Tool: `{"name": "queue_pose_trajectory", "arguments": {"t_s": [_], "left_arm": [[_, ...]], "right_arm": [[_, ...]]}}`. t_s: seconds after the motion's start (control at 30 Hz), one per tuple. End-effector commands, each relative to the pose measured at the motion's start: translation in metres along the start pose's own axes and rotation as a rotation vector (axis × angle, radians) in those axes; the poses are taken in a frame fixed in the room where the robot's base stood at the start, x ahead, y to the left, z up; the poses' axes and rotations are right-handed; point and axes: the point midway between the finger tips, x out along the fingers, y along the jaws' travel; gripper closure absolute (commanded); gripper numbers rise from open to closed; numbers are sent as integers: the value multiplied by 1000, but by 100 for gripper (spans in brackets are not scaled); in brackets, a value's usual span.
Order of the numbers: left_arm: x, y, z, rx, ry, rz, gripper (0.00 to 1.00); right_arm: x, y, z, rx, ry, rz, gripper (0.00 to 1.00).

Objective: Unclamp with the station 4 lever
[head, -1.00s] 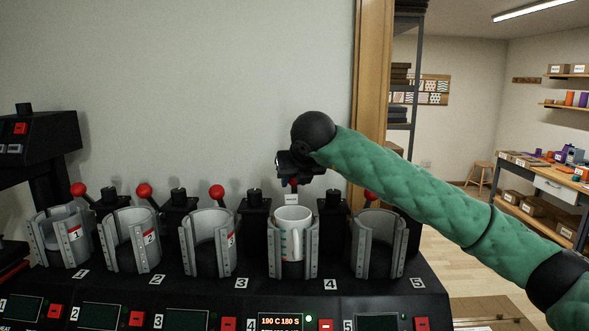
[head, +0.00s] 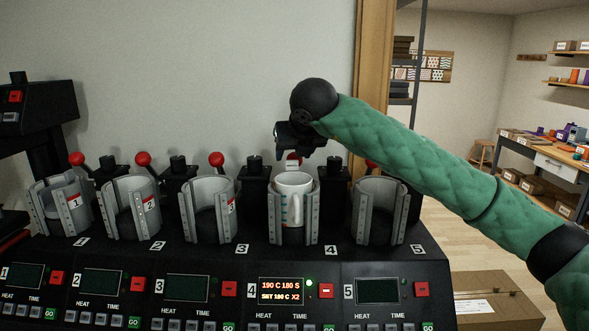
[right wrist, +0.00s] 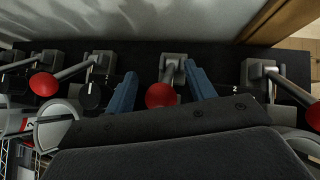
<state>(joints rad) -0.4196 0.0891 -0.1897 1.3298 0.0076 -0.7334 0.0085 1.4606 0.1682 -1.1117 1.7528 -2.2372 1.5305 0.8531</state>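In the right wrist view the red knob (right wrist: 160,96) sits between the two blue fingers of my right gripper (right wrist: 160,78), with a visible gap on each side. The gripper is open around the knob. My left gripper is not in view.
Neighbouring clamps stand close on both sides, the station 3 clamp (head: 207,213) and the station 5 clamp (head: 379,212), with no mugs visible in them. Other red lever knobs (head: 216,159) rise behind the row. A wooden post (head: 374,80) stands behind, at the right.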

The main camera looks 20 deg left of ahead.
Motion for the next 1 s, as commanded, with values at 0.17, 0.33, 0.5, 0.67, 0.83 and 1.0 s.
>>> {"name": "queue_pose_trajectory", "arguments": {"t_s": [0.17, 0.33, 0.5, 0.67, 0.83, 1.0], "left_arm": [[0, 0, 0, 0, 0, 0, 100], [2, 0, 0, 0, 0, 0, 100], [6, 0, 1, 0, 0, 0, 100], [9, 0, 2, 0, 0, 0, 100], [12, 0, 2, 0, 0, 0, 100], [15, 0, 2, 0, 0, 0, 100]], "right_arm": [[0, -1, 0, 0, 0, -1, 45], [-3, -1, 2, 1, -1, -1, 45], [-14, -1, 9, 0, -1, -2, 45], [-24, -1, 16, 0, -1, -2, 45], [-36, -1, 23, 1, -1, -1, 45], [-48, -1, 31, 1, -1, -3, 45]]}}
